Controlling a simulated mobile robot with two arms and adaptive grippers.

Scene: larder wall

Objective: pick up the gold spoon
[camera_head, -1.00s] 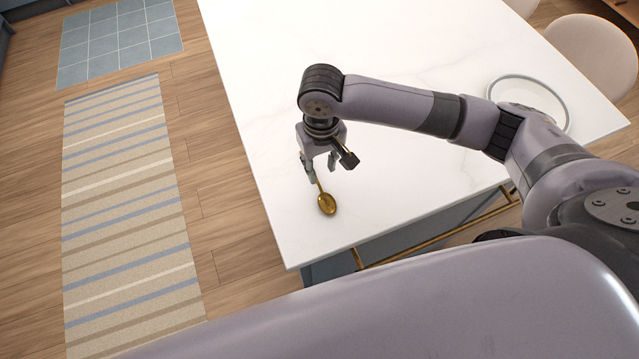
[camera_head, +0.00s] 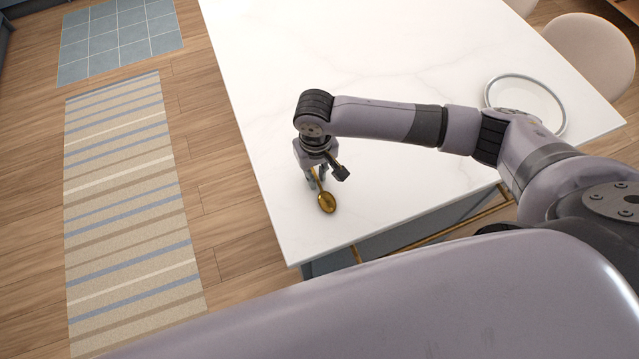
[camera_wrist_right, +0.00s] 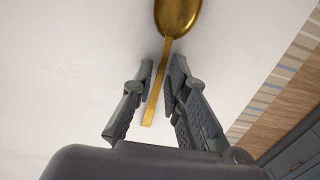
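The gold spoon (camera_head: 327,203) lies on the white table (camera_head: 400,205) near its front left corner, bowl toward me. In the right wrist view the spoon (camera_wrist_right: 169,42) has its bowl at the top, and its handle runs down between the two fingers. My right gripper (camera_head: 317,184) is low over the handle. In the right wrist view the right gripper (camera_wrist_right: 161,80) is open, with a finger on each side of the handle and small gaps beside it. My left gripper is not in view.
A round grey-rimmed object (camera_head: 526,104) lies at the table's right side. A pale chair (camera_head: 590,55) stands beyond it. A striped rug (camera_head: 130,220) lies on the wooden floor at left. The table around the spoon is clear.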

